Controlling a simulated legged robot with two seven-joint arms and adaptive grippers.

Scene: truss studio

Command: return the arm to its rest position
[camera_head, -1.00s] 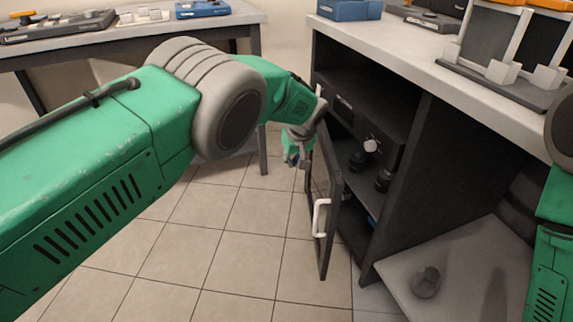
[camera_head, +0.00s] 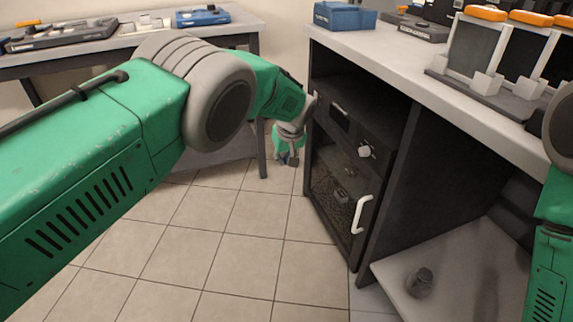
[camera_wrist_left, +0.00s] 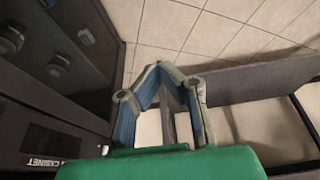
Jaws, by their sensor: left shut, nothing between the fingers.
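My left arm comes in from the left in the head view, and its gripper (camera_head: 289,158) hangs over the floor just left of the dark cabinet (camera_head: 352,150). The left wrist view shows the gripper's fingers (camera_wrist_left: 170,80) shut with nothing between them. The cabinet's glass door (camera_head: 345,190) stands closed, with a white handle (camera_head: 361,214); the gripper is apart from it. In the wrist view the cabinet front lies at the left, with dark items dimly visible behind the glass. My right arm shows at the right edge of the head view, its gripper out of frame.
A grey worktop (camera_head: 420,70) above the cabinet holds a blue bin (camera_head: 345,17) and a rack of orange-topped panels (camera_head: 500,60). A second table (camera_head: 130,45) stands behind my left arm. A low shelf (camera_head: 455,275) juts at the right. The tiled floor (camera_head: 215,255) is clear.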

